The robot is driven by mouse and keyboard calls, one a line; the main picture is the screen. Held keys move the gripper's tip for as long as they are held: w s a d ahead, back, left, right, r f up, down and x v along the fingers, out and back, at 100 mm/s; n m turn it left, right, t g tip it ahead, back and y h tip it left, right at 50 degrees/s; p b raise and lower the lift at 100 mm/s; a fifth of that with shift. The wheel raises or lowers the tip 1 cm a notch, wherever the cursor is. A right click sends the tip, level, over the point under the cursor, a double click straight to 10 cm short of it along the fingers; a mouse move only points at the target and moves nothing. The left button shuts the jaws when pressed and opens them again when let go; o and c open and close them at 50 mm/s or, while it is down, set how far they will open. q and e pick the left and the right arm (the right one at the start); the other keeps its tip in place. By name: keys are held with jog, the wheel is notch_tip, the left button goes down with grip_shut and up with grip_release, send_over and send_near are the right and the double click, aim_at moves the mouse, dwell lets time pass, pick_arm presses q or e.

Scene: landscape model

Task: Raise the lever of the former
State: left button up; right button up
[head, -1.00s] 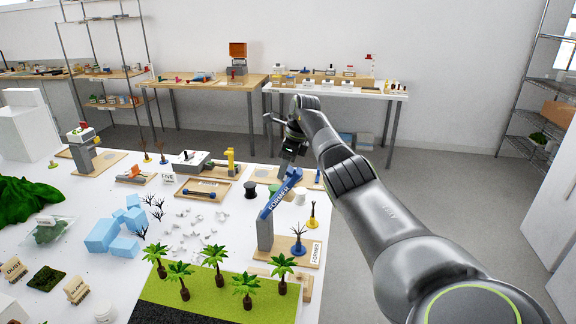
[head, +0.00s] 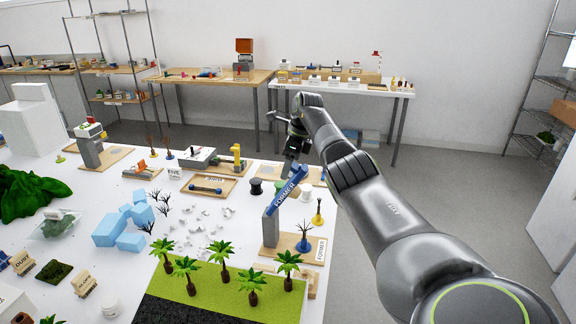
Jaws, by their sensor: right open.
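The former has a grey post (head: 270,229) on a wooden base, with a small sign reading FORMER (head: 321,250). Its blue lever (head: 287,196), also lettered FORMER, slopes up and to the right from the top of the post. My right gripper (head: 290,168) points down at the lever's raised far end. It is open. I cannot tell whether its fingers touch the lever. My left gripper is not in view.
Palm trees (head: 222,277) on a green board stand in front of the former. A yellow cone-shaped piece (head: 318,213) and a dark spool (head: 255,187) are close by. White scraps (head: 203,222) lie to the left.

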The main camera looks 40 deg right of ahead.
jog(key=shift+s+d+r, duration=0.1)
jog(key=shift+d+r, duration=0.1)
jog(key=shift+r, duration=0.35)
jog(key=b+v, duration=0.2)
jog(key=v, duration=0.5)
jog(key=shift+r, duration=0.25)
jog(key=v, duration=0.8)
jog(key=shift+r+p, duration=0.3)
jog(key=shift+p, duration=0.15)
jog(key=shift+s+d+f, duration=0.1)
